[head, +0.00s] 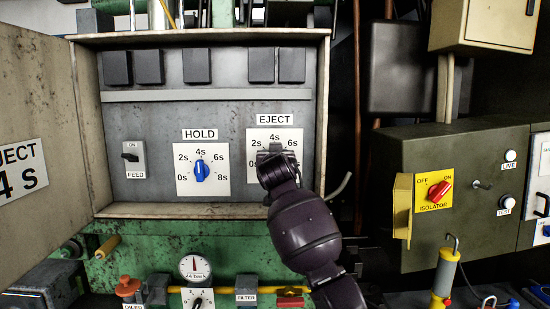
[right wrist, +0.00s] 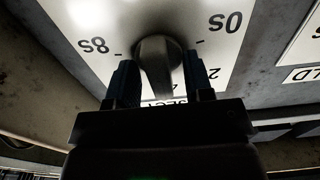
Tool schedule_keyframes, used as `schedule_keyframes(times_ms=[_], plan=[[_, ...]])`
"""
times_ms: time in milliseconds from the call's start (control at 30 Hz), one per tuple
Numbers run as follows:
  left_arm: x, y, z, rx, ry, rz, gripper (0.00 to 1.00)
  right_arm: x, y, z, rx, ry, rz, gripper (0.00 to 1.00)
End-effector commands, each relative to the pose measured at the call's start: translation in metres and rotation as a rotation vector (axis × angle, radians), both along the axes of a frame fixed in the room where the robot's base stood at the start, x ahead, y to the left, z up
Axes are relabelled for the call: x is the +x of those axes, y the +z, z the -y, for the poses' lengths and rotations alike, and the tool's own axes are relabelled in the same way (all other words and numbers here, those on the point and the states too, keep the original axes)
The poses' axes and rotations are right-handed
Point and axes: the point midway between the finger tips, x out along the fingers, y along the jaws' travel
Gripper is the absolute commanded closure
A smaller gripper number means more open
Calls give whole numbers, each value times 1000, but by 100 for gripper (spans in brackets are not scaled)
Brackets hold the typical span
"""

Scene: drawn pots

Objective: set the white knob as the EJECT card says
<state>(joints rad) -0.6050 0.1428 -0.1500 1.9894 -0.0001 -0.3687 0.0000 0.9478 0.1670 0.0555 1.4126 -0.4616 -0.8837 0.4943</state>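The card (head: 22,172) on the open cabinet door at the left reads "JECT" and "4 S", its left edge cut off. The EJECT dial plate (head: 291,140) is at the right of the panel, with marks from 0s to 8s. My right gripper (head: 270,157) covers its knob in the head view. In the right wrist view the knob (right wrist: 157,62) looks pale grey and stands between the two fingers of my right gripper (right wrist: 163,88). A gap shows beside it, so the fingers look open. My left gripper is out of view.
The HOLD dial's blue knob (head: 201,171) is left of EJECT, pointing near 4s. A FEED switch (head: 131,157) is farther left. The cabinet's bottom lip (head: 180,210) runs below. A red isolator knob (head: 440,191) and a grey box (head: 470,150) are at the right.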

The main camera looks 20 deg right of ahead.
Motion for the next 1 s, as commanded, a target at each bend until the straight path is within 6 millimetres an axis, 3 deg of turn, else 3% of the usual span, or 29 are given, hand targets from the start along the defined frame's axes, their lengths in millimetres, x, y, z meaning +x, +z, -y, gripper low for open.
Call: schedule_keyframes(times_ms=[433,1000], plan=[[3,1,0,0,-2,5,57,-11,0,-3,0,1,2,53],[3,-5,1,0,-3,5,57,-88,0,-26,1,1,1,53]])
